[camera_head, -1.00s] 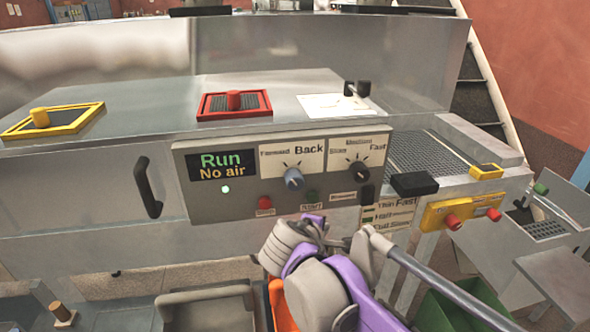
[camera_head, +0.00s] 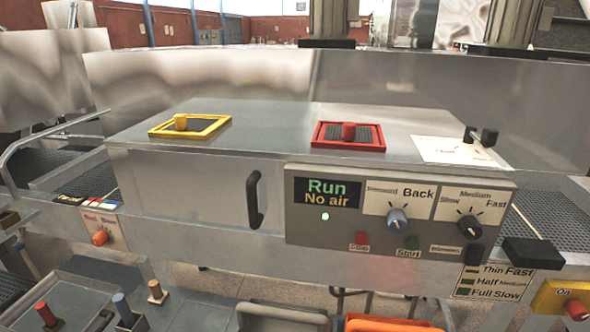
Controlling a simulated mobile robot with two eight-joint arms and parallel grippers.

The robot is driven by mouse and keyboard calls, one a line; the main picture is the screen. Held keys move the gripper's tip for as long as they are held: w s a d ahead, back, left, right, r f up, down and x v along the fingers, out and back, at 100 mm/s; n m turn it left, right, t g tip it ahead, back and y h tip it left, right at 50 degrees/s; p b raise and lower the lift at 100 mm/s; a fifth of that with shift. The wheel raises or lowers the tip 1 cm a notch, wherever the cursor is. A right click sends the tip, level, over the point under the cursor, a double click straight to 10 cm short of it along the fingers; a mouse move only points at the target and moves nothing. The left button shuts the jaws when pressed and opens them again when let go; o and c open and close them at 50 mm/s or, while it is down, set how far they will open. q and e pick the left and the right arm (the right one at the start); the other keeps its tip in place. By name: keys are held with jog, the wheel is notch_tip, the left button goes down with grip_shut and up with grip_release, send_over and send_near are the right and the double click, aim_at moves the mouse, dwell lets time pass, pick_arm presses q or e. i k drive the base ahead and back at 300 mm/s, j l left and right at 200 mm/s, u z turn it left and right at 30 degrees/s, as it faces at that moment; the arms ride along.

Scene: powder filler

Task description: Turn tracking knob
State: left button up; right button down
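The control panel (camera_head: 290,228) is on the machine's front, right of centre. It has a blue-grey knob (camera_head: 398,220) under a Forward/Back label and a dark knob (camera_head: 468,228) under a Slow/Medium/Fast label. An orange knob (camera_head: 100,238) sits on a small labelled plate at the far left. No readable label says tracking, so I cannot tell which knob that is. Neither of my grippers is in view, and nothing touches these knobs.
The display (camera_head: 327,193) reads "Run" and "No air". A red stop button (camera_head: 361,239) and green start button (camera_head: 412,243) sit below. A black handle (camera_head: 254,199) juts from the front. Coloured posts (camera_head: 124,310) stand at lower left. A conveyor (camera_head: 45,163) lies at left.

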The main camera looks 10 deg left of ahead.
aim_at(101, 238)
jog(key=u, duration=1.85)
jog(key=i+j+z, duration=0.3)
jog(key=i+j, duration=0.6)
jog(key=i, duration=0.15)
